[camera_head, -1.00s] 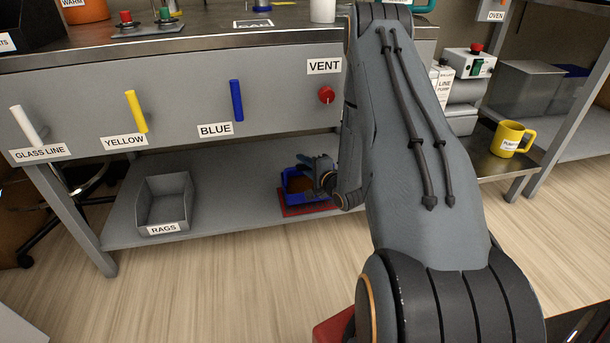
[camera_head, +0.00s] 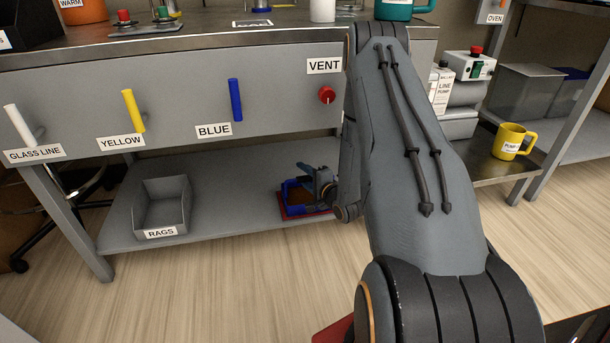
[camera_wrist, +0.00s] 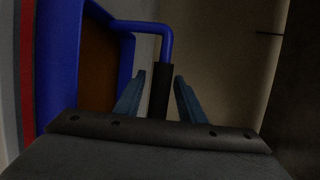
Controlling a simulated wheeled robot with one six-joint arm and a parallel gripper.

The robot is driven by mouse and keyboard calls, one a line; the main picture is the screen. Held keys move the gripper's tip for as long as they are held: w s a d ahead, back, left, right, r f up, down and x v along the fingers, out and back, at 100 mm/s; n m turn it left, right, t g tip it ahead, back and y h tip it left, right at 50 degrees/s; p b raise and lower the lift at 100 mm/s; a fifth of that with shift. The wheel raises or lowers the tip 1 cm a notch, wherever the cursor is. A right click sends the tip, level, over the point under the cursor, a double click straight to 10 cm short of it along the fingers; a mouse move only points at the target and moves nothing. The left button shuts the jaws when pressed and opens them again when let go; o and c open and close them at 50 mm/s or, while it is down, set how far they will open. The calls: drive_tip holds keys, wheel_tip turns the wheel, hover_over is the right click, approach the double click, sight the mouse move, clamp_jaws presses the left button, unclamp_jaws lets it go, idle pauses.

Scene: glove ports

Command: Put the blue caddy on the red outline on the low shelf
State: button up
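The blue caddy (camera_head: 297,207) stands on the low shelf over the red outline (camera_head: 318,213), part of which shows around its base. My gripper (camera_head: 306,182) is at the caddy and hides part of it. In the wrist view the caddy's blue wall (camera_wrist: 58,60) and brown inside (camera_wrist: 98,65) are at the left, with a red strip of the outline (camera_wrist: 28,70) beyond. The handle's black grip (camera_wrist: 159,92) lies between my two fingers (camera_wrist: 159,100), with a narrow gap on each side. My gripper is open around it.
A grey rags bin (camera_head: 162,205) stands on the low shelf (camera_head: 235,205) to the left, with clear shelf between. The bench front (camera_head: 180,95) with its handles and red vent knob (camera_head: 327,95) is above. A yellow mug (camera_head: 512,140) stands at the right.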

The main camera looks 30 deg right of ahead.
drive_tip(key=s+r+p, duration=0.2)
drive_tip(key=s+p, duration=0.3)
drive_tip(key=s, duration=0.6)
drive_tip(key=shift+s+d+r, duration=0.15)
drive_tip(key=shift+s+d, duration=0.1)
drive_tip(key=shift+s, duration=0.15)
